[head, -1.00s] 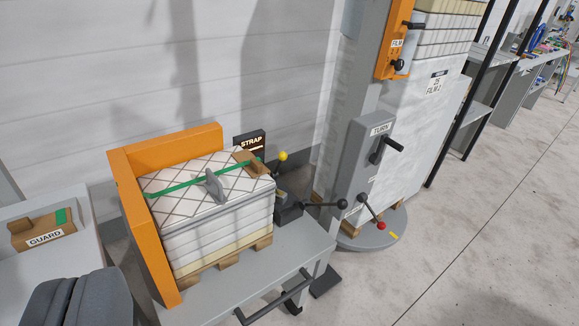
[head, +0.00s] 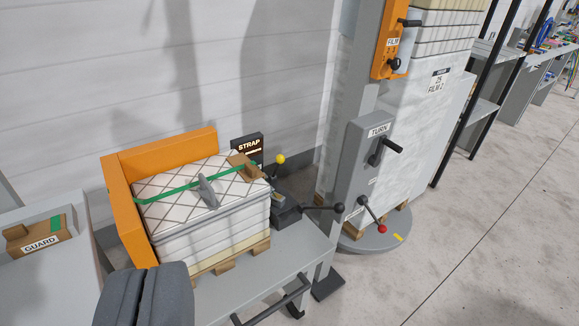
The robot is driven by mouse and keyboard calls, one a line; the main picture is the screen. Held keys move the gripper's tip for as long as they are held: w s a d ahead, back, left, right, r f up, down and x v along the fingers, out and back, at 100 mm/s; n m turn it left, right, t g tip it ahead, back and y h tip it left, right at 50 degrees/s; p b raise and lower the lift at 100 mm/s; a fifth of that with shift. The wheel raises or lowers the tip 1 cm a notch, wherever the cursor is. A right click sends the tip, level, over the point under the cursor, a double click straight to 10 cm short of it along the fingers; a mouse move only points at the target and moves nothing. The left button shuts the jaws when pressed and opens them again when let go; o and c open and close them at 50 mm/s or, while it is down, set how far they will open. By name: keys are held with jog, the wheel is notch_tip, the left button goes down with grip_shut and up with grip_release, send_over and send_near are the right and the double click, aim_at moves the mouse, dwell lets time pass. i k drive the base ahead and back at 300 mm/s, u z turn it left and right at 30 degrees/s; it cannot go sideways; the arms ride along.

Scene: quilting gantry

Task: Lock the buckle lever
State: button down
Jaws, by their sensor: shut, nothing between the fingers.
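A green strap (head: 160,193) runs across the top of a white stack (head: 215,225) on a small pallet. A grey upright plate (head: 207,191) stands on the stack at the strap. At the stack's right end is a strap unit with a yellow-knobbed lever (head: 280,160) pointing up and a black-knobbed lever (head: 325,208) reaching right. I cannot tell which of these is the buckle lever. My gripper (head: 145,297) shows as two dark grey fingers side by side, shut and empty, at the lower left in front of the stack, apart from the strap and levers.
An orange corner frame (head: 130,222) walls the stack's left and back. A brown GUARD box (head: 38,238) sits on a grey table at left. A grey TURN post (head: 365,150) with crank and red-knobbed lever (head: 381,228) stands right. The floor at right is clear.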

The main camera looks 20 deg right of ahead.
aim_at(280, 158)
jog(key=z, duration=0.05)
jog(key=i, duration=1)
jog(key=u, duration=0.05)
